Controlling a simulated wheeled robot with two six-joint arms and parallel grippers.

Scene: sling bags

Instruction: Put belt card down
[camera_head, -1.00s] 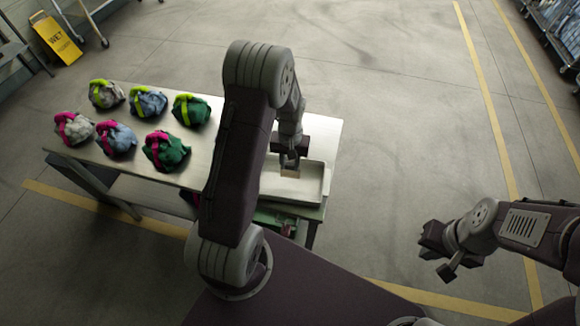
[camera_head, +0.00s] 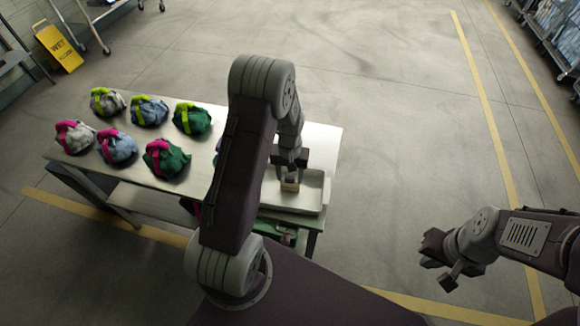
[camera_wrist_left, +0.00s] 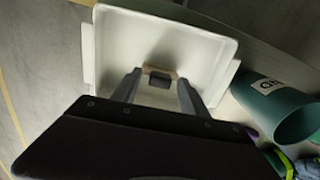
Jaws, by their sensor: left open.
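A small tan card (camera_head: 290,187) with a dark middle is at the white tray (camera_head: 318,192). In the left wrist view, the card (camera_wrist_left: 160,70) lies on the bare tray floor or just above it; I cannot tell which. My left gripper (camera_head: 290,176) points down over the tray, and its open fingers (camera_wrist_left: 160,90) stand apart on either side of the card. Part of the card is hidden by the fingers. My right gripper (camera_head: 442,267) is away from the table at the right, empty, with its fingers apart.
Several bundled sling bags (camera_head: 117,147) with pink or lime straps stand on the left of the table (camera_head: 205,172). The tray is otherwise empty.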

